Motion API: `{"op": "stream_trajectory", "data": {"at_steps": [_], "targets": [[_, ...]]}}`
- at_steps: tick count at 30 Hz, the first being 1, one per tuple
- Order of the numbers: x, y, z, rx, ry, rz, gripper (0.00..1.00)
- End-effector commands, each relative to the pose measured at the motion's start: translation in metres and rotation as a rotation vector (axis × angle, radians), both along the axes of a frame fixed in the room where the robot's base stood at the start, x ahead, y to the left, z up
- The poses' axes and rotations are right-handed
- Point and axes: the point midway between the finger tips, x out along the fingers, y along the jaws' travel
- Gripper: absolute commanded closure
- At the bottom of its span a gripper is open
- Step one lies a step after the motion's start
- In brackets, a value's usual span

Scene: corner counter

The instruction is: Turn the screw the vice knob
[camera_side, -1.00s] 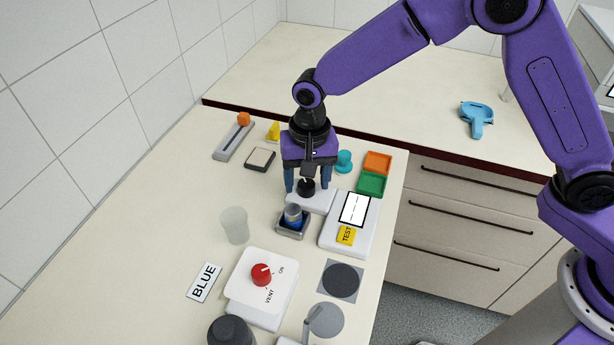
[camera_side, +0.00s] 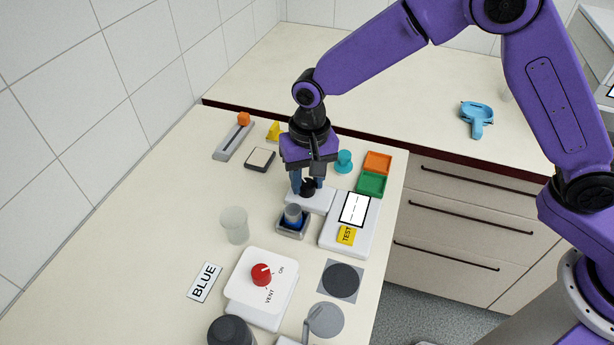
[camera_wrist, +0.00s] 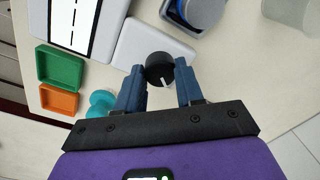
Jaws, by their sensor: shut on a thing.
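A black round knob (camera_side: 308,188) stands on a white block (camera_side: 322,206) near the middle of the counter. In the wrist view the knob (camera_wrist: 159,68) carries a white pointer line facing the gripper's palm, and the white block (camera_wrist: 150,41) lies beneath it. My gripper (camera_side: 309,193) points down over the block, its blue fingers shut on the knob from both sides. In the wrist view the fingers of my gripper (camera_wrist: 161,82) flank the knob.
A white panel with a yellow TEST label (camera_side: 346,236) lies right of the holder. A frosted cup (camera_side: 235,226) stands left.

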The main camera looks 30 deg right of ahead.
Motion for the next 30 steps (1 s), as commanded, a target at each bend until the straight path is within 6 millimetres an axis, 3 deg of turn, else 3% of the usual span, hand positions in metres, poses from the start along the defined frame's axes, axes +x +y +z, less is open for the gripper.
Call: {"op": "stream_trajectory", "data": {"at_steps": [30], "targets": [[0.0009,0.0005,0.0005,0.001,0.000,0.951,0.94]]}}
